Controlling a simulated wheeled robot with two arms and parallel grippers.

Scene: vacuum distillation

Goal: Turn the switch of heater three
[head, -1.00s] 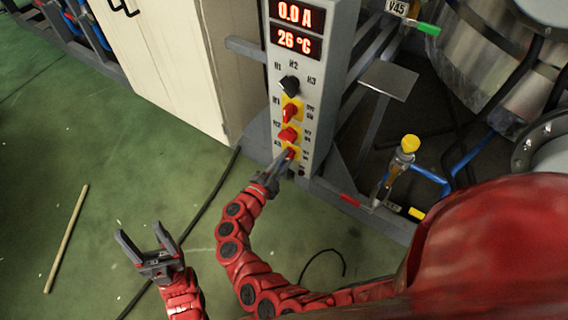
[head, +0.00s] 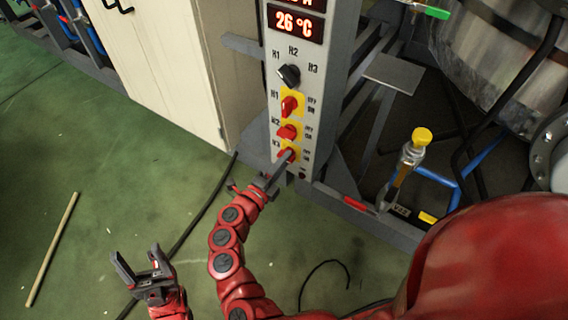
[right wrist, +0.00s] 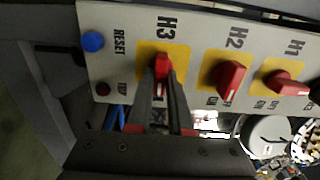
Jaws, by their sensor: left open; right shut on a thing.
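The H3 switch is a red knob on a yellow plate, lowest of the red switches on the grey control panel (head: 318,100). In the right wrist view the H3 knob (right wrist: 162,66) stands between the fingertips. My right gripper (head: 281,168) is shut on this knob, and its fingers (right wrist: 162,88) hide part of it. The H2 switch (right wrist: 230,78) and H1 switch (right wrist: 284,84) sit beside it in that view; above it in the head view are H2 (head: 287,132) and H1 (head: 289,106). My left gripper (head: 138,268) is open and empty over the floor.
A black selector knob (head: 288,75) and a 26 °C display (head: 295,24) are higher on the panel. A blue RESET button (right wrist: 92,41) is near H3. A cream cabinet (head: 175,65) stands left; a yellow-topped valve (head: 421,137) and pipes stand right. A stick (head: 52,248) lies on the floor.

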